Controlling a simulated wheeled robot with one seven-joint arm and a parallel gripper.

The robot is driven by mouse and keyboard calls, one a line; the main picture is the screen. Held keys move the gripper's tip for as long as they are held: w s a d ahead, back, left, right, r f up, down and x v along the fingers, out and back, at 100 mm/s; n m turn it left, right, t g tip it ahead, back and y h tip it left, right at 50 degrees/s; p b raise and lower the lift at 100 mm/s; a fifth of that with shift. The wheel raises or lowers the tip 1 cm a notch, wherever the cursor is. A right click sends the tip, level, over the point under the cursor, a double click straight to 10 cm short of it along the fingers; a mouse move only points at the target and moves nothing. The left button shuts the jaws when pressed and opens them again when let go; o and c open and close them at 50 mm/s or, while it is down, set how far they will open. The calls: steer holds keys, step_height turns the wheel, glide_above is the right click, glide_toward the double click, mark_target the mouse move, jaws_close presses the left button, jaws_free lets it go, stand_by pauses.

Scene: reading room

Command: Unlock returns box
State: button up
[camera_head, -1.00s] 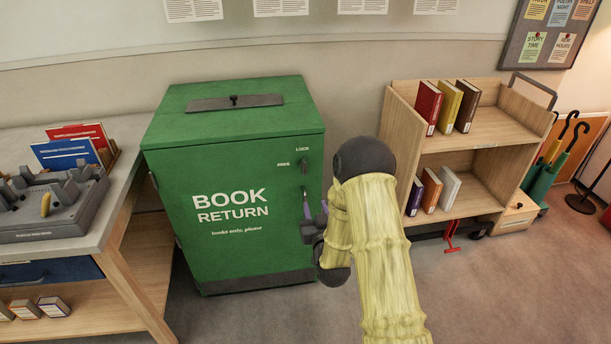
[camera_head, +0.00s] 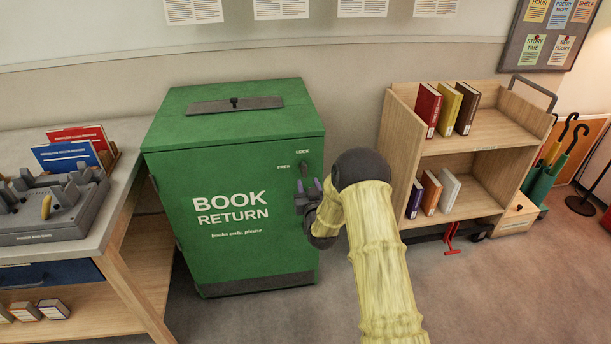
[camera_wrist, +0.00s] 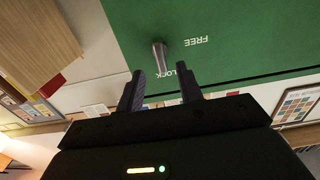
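The green returns box (camera_head: 240,262) stands against the wall, lettered "BOOK RETURN". A small grey latch handle (camera_head: 305,168) is on the upper right of its front, between the labels "LOCK" above and "FREE" at left. In the wrist view the latch handle (camera_wrist: 160,57) sticks out of the green face, and the picture is turned. My gripper (camera_head: 309,188) is just below the handle in the head view. In the wrist view its two fingers (camera_wrist: 160,90) are apart, with the handle just beyond the gap between their tips. Nothing is held.
A wooden book cart (camera_head: 394,138) stands to the right, with a red pedal (camera_head: 450,238) beneath it. Open floor lies in front of the box.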

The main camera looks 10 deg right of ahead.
mark_target(305, 173)
steer(key=w, duration=0.5)
steer(key=shift+w, duration=0.35)
jaws_close()
